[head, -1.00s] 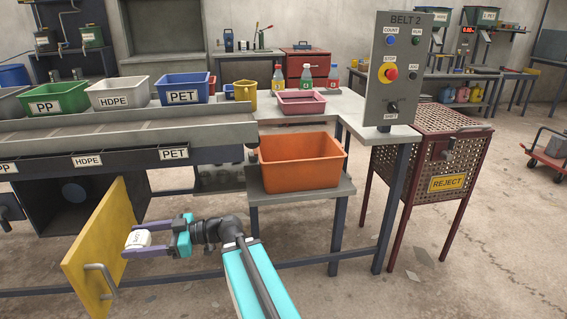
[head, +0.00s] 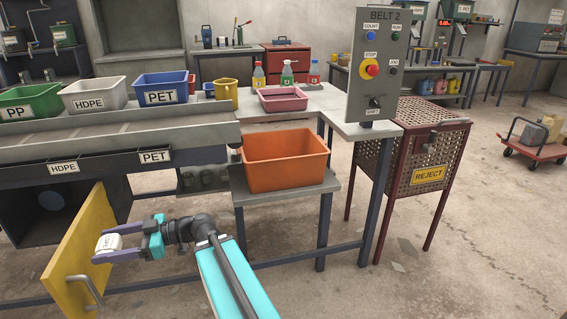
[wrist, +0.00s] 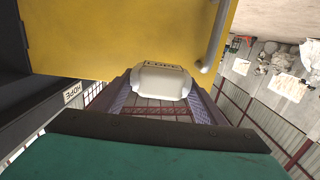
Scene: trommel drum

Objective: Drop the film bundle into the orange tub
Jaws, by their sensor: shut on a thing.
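My gripper (head: 122,251) is shut on the film bundle (head: 108,243), a small white block with dark lettering. In the wrist view the bundle (wrist: 160,82) sits between the two fingertips. The orange tub (head: 286,162) stands upright on a low grey shelf, to the right of my gripper and higher in the head view. No contents show in the part of its inside that I can see.
A yellow door (head: 80,255) with a grey handle stands open right by the gripper. The conveyor (head: 120,138) with labelled bins runs above it. A grey BELT 2 panel (head: 377,65) and a red REJECT cage (head: 418,165) stand right of the tub.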

